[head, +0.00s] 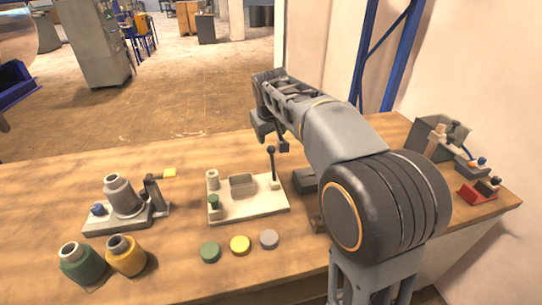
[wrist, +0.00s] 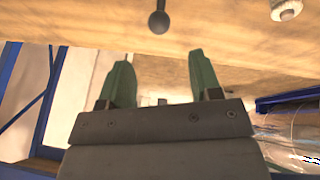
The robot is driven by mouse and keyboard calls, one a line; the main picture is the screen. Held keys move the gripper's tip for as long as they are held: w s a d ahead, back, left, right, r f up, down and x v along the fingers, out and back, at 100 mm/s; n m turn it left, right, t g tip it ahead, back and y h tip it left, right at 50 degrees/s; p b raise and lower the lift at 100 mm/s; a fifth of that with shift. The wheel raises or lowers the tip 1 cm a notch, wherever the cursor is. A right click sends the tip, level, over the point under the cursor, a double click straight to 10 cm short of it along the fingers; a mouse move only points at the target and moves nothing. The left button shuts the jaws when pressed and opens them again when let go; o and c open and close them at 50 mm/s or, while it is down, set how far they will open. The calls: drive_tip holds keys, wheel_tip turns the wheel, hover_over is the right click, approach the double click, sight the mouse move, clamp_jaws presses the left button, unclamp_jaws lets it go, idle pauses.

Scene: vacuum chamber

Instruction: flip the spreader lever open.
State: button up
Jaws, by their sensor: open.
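A thin dark lever with a ball knob (head: 271,150) stands nearly upright at the right end of a pale base plate (head: 250,212) in the head view. It looks like the spreader lever. In the wrist view a dark ball knob (wrist: 158,22) on a stem shows at the top, beyond the fingertips and roughly centred between them. My gripper (wrist: 158,62) has its two green fingers wide apart with nothing between them. The knob is apart from both fingers. In the head view my arm reaches over the bench, and its fingers are hard to make out.
The plate also carries a green-topped post (head: 213,202) and a grey block (head: 242,186). Green, yellow and grey discs (head: 240,244) lie in front. A grey bin (head: 445,136) stands at right.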

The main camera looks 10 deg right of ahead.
sight(271, 148)
drive_tip(key=x, duration=1.1)
drive_tip(key=shift+w+d+f, duration=0.1)
drive_tip(key=shift+f, duration=0.25)
drive_tip(key=shift+c, duration=0.2)
clamp_jaws()
